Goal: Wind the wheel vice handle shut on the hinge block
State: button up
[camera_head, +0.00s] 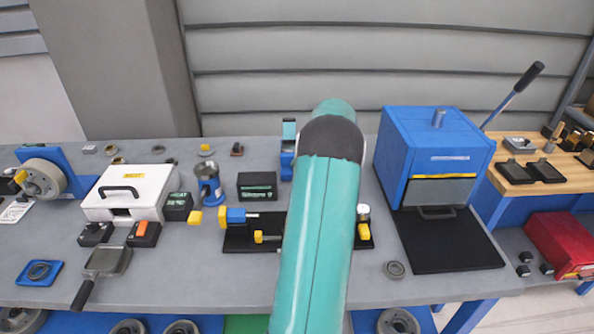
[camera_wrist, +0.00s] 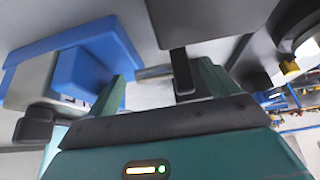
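My teal arm crosses the middle of the head view and hides my gripper there. In the wrist view my gripper (camera_wrist: 160,85) has its two teal fingers apart. A dark bar (camera_wrist: 182,72) shows between them, nearer the right finger; I cannot tell if it touches. A blue block (camera_wrist: 95,60) lies by the left finger. In the head view, a black-based fixture (camera_head: 240,242) with a blue jaw and yellow parts, perhaps the vice, is partly hidden by my arm. A grey wheel (camera_head: 40,180) sits in a blue frame at the left. I cannot identify the handle or hinge block surely.
A blue box-shaped machine (camera_head: 430,150) with a lever stands at right, with a black mat (camera_head: 447,248) before it. A white case (camera_head: 130,190), a blue cup-like fitting (camera_head: 209,185) and a black box (camera_head: 257,187) stand left of my arm.

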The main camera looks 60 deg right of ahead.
jog(key=v, duration=1.3)
jog(key=shift+s+r, duration=0.2)
jog(key=shift+r, duration=0.1)
jog(key=shift+d, duration=0.15)
